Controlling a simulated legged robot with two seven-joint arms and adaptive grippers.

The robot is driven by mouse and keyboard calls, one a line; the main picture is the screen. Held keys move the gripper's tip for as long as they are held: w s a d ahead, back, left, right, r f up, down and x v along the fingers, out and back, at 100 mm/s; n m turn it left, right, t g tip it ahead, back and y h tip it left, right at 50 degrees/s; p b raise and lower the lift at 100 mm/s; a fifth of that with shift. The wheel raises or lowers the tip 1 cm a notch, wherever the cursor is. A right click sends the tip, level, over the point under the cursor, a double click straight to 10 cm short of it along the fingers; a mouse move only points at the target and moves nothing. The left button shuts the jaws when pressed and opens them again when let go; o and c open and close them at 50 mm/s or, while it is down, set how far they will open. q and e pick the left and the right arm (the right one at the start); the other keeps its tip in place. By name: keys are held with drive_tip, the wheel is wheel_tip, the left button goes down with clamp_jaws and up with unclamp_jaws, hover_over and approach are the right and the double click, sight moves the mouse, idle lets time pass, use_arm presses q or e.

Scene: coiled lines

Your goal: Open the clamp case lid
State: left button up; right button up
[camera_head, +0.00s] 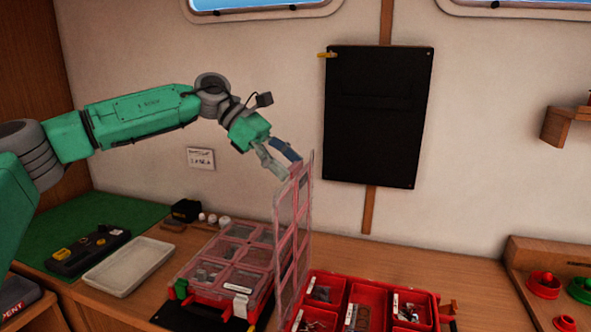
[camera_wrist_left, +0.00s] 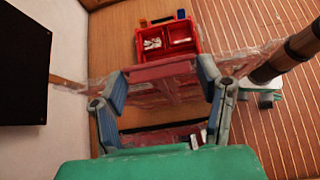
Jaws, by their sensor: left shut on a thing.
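The clamp case lid (camera_head: 283,250) is a clear, pink-ribbed panel. It stands about upright at the left side of an open red case (camera_head: 384,290), whose compartments hold small metal and white parts. My left gripper (camera_head: 282,160) is shut on the upper edge of the lid. In the left wrist view the lid (camera_wrist_left: 165,72) lies across between the two fingers of my left gripper (camera_wrist_left: 160,82), and part of the red case (camera_wrist_left: 138,42) shows beyond it. The lid hides the left part of the open case. My right gripper is not in view.
A second red case with a clear closed lid (camera_head: 236,234) sits left of the upright lid. A pale tray (camera_head: 128,266) and a dark tool board (camera_head: 88,250) lie farther left. A black panel (camera_head: 378,115) hangs on the wall behind.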

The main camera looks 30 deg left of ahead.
use_arm(q)
drive_tip(key=shift+s+a+f, duration=0.2)
drive_tip(key=shift+a+f, duration=0.05)
drive_tip(key=shift+a, duration=0.4)
drive_tip(key=shift+s+a+f, duration=0.15)
drive_tip(key=shift+a+f, duration=0.15)
drive_tip(key=shift+a, duration=0.35)
drive_tip(key=shift+s+a+f, duration=0.2)
drive_tip(key=shift+a+f, duration=0.05)
drive_tip(key=shift+a, duration=0.4)
drive_tip(key=o, duration=1.5)
drive_tip(key=shift+d, duration=0.2)
drive_tip(key=v, duration=0.7)
drive_tip(key=w+r+v, duration=0.1)
drive_tip(key=v, duration=0.2)
drive_tip(key=shift+r, duration=0.3)
drive_tip(key=shift+a+f, duration=0.2)
drive_tip(key=shift+a, duration=0.25)
